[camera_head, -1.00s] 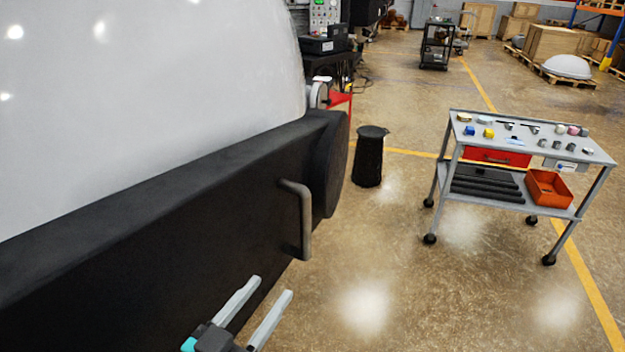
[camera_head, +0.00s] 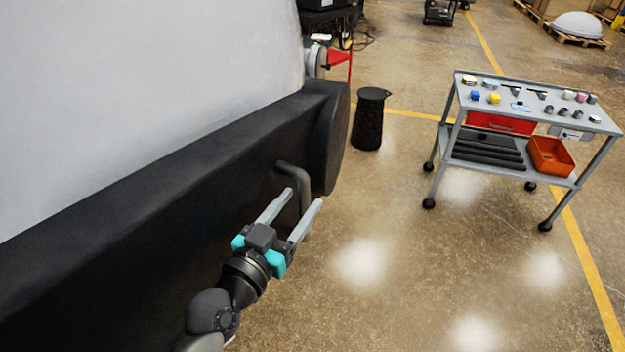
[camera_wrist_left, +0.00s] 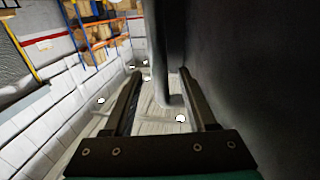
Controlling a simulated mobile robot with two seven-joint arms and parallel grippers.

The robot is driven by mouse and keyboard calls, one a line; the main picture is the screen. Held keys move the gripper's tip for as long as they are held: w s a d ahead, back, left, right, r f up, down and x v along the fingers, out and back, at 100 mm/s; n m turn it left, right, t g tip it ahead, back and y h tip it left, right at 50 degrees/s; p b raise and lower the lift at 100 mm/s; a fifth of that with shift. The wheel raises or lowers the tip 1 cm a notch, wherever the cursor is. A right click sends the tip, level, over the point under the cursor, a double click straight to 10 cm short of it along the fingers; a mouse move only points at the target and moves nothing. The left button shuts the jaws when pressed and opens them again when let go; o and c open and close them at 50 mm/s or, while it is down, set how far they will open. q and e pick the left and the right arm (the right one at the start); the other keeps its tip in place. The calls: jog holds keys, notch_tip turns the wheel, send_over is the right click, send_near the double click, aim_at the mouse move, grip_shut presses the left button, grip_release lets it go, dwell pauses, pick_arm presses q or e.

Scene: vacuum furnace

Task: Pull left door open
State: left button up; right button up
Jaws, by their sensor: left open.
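The left door (camera_head: 120,215) fills the left of the head view, with a pale domed face and a thick black rim. A grey bar handle (camera_head: 294,174) stands out from the rim near its right end. My left gripper (camera_head: 304,197) is open at the handle, one finger on each side of the bar in the picture. The wrist view also shows the upright handle (camera_wrist_left: 164,60) between the spread fingers (camera_wrist_left: 157,72), with the dark door (camera_wrist_left: 250,70) on the right. Contact with the bar cannot be told. My right gripper is not in view.
A grey wheeled cart (camera_head: 485,150) with small parts and an orange bin (camera_head: 550,157) stands on the right. The floor (camera_head: 400,270) between door and cart is clear.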

pick_arm(q)
jog(key=shift+p+x, duration=0.3)
jog(key=shift+x, duration=2.65)
jog(key=shift+c, duration=0.2)
grip_shut()
